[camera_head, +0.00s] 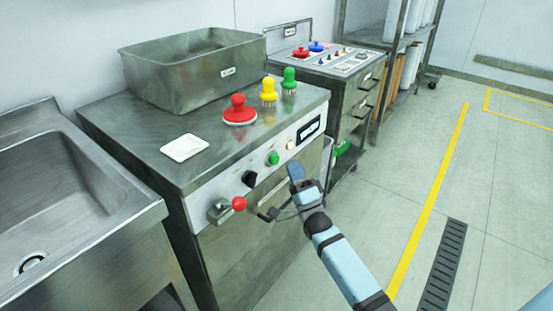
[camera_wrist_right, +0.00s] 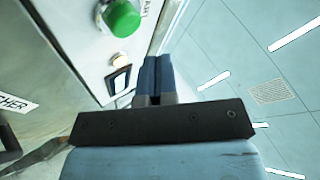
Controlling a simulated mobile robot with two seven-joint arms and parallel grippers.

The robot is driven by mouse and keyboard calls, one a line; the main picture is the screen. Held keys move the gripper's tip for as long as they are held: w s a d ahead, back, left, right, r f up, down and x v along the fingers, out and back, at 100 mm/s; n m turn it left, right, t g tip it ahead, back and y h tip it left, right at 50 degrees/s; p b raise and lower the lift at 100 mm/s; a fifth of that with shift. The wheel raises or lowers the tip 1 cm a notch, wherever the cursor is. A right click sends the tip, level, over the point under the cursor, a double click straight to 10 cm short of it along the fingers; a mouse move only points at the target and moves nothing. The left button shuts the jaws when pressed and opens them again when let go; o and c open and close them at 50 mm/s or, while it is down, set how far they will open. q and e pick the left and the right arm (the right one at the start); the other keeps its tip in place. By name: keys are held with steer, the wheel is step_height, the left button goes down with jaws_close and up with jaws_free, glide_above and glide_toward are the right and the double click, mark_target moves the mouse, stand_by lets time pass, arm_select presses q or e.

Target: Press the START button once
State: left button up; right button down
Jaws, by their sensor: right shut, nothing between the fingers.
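The START button is a round green button (camera_head: 273,158) on the front panel of the steel cabinet. It also shows large at the top of the right wrist view (camera_wrist_right: 122,18), beside a partly cut-off label. My right gripper (camera_head: 294,170) is shut and empty in front of the panel. In the head view its fingertips are just right of and below the green button. In the right wrist view the fingers (camera_wrist_right: 156,75) are together, right of and below the button, apart from it in the picture. My left gripper is not in view.
The panel also has a black knob (camera_head: 249,179), a red-knobbed lever (camera_head: 238,204), a lit button (camera_head: 291,145) and a display (camera_head: 309,129). On the cabinet top stand a steel bin (camera_head: 190,75) and red, yellow and green knobbed pieces. Open floor lies right.

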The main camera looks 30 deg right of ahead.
steer(key=s, duration=0.1)
steer(key=s+d+p, duration=0.1)
steer(key=s, duration=0.1)
steer(key=shift+d, duration=0.15)
stand_by(0.8)
